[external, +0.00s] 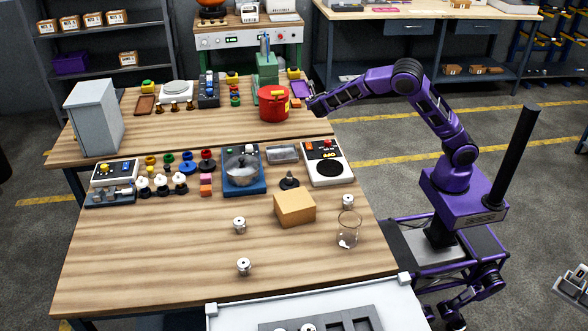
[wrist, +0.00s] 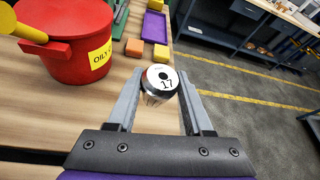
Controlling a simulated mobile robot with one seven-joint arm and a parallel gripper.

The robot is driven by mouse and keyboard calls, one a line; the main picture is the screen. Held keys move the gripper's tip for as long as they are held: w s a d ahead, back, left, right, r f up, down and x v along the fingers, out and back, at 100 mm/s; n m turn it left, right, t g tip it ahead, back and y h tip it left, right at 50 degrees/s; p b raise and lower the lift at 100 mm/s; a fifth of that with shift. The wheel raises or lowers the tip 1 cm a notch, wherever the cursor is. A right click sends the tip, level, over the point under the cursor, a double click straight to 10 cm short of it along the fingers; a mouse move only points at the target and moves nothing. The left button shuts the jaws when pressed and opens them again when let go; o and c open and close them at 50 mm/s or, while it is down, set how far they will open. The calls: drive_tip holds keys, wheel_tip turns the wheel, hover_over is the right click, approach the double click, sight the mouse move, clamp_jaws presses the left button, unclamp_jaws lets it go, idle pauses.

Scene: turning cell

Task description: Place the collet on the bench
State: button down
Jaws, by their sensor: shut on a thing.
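My gripper (external: 312,103) is at the right edge of the rear wooden table, beside the red can. In the wrist view my gripper (wrist: 159,92) is shut on a silver collet (wrist: 161,78) marked 17, its numbered end face showing between the fingers. I cannot tell whether the collet touches the tabletop. Other silver collets stand on the front wooden table (external: 140,270): one at the middle (external: 239,225), one nearer the front (external: 243,266) and one at the right (external: 348,201). A light-topped bench (external: 440,10) with drawers stands at the back right.
The red can (external: 273,104), labelled oily, is close left of my gripper; it also fills the wrist view's left (wrist: 75,45). A purple tray (external: 301,88) lies behind. Open floor lies right.

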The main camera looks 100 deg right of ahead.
drive_tip(key=s+d, duration=0.2)
drive_tip(key=b, duration=0.1)
hover_over(316, 125)
drive_tip(key=shift+g, duration=0.3)
wheel_tip(316, 125, down, 6)
drive_tip(key=shift+s+d, duration=0.1)
drive_tip(key=shift+d, duration=0.05)
drive_tip(key=shift+f+b, duration=0.55)
drive_tip(key=shift+f, duration=1.4)
drive_tip(key=shift+f, duration=0.1)
drive_tip(key=shift+f, duration=0.15)
drive_tip(key=shift+c, duration=1.5)
unclamp_jaws()
